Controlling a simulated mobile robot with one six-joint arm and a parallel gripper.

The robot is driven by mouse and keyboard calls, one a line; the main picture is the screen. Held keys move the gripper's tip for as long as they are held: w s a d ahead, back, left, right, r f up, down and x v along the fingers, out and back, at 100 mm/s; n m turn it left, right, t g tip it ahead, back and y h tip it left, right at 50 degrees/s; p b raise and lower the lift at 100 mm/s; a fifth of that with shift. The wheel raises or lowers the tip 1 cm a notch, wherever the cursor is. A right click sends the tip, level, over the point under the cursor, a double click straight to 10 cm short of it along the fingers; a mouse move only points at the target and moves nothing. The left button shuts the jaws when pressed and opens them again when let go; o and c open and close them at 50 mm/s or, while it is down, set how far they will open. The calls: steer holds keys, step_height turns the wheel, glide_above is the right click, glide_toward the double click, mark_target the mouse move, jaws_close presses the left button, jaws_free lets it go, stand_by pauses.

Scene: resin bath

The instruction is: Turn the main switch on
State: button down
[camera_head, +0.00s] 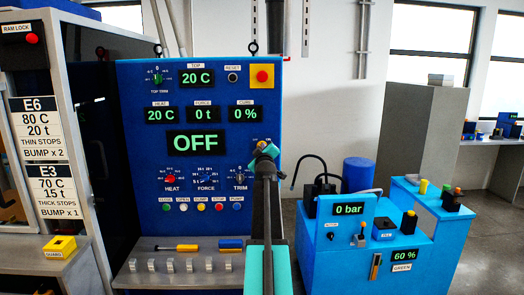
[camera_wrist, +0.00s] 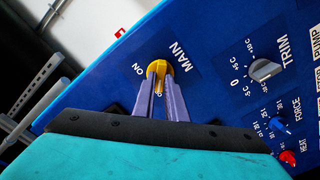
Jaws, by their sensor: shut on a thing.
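The main switch is a yellow rotary knob (camera_wrist: 158,67) under the label MAIN on the blue control panel (camera_head: 135,110). Its ON mark shows to the left in the wrist view; a label below it is partly hidden between my fingers. My gripper (camera_wrist: 159,86) is shut on the knob, with one purple finger on each side of its handle. In the head view my gripper (camera_head: 264,151) reaches the panel's right side and covers most of the knob. The large panel display (camera_head: 196,143) reads OFF in green.
The TRIM knob (camera_wrist: 265,69) sits close beside the switch, with FORCE (camera_wrist: 281,125) and HEAT (camera_wrist: 288,157) knobs farther off. A red stop button (camera_head: 262,76) is above. A blue bench (camera_head: 345,265) with a 0 bar display stands to the right.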

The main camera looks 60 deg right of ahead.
steer(key=shift+f+m+b, duration=0.1)
steer(key=shift+m+b, duration=0.2)
steer(key=shift+b, duration=0.05)
steer(key=shift+s+d+m+b, duration=0.1)
steer(key=shift+m+b, duration=0.8)
steer(key=shift+m, duration=3.4)
steer(key=shift+s+m+b, duration=0.1)
steer(key=shift+m+b, duration=0.8)
steer(key=shift+m, duration=3.4)
steer(key=c, duration=1.8)
jaws_free()
steer(key=b+v, duration=0.2)
steer(key=v, duration=1.1)
steer(key=shift+s+a+b, duration=0.25)
steer(key=shift+a+b, duration=0.1)
